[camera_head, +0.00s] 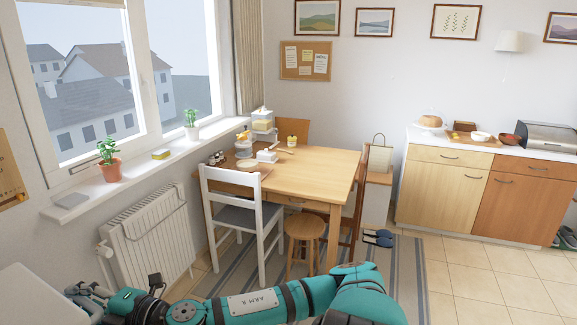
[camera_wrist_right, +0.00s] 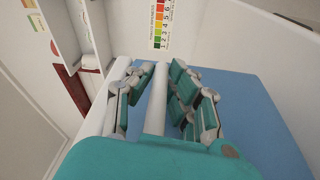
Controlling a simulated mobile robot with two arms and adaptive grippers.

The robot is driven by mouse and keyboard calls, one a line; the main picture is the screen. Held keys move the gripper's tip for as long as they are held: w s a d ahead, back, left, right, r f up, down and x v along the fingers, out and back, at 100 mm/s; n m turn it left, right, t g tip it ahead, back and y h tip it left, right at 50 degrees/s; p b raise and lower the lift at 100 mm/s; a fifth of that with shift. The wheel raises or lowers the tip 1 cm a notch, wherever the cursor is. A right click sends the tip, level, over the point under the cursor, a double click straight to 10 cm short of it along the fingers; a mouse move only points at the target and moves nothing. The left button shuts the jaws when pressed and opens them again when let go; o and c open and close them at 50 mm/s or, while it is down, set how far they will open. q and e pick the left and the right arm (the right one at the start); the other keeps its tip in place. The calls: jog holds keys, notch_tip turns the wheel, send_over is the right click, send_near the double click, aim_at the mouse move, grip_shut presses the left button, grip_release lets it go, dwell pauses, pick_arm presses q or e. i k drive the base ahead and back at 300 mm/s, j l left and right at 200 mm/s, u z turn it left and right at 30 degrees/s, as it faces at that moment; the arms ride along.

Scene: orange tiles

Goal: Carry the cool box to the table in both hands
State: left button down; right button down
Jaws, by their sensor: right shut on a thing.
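My right arm crosses the bottom of the head view, and its gripper (camera_head: 86,292) is at the lower left, beside a pale flat-topped thing (camera_head: 28,296). In the right wrist view, the gripper (camera_wrist_right: 160,80) has its fingers on both sides of a white bar (camera_wrist_right: 156,108) and is shut on it. The bar lies against a large blue surface (camera_wrist_right: 258,112). They look like the handle and body of the cool box, most of which is hidden. The wooden table (camera_head: 322,164) stands well ahead, across the room. My left gripper is not in view.
A white chair (camera_head: 235,175) and a round stool (camera_head: 306,228) stand at the table's near side. Jars and dishes (camera_head: 264,130) fill its far left; its right part is bare. A radiator (camera_head: 150,232) lies left.

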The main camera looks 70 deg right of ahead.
aim_at(319, 182)
jog(key=z, duration=2.25)
jog(key=i+j+z, duration=0.1)
jog(key=i+z, duration=0.15)
jog(key=i, duration=0.6)
jog(key=i+j, duration=0.1)
jog(key=i, duration=0.85)
jog(key=i+j, duration=0.1)
jog(key=i, duration=0.85)
jog(key=i+j, duration=0.15)
jog(key=i, duration=0.8)
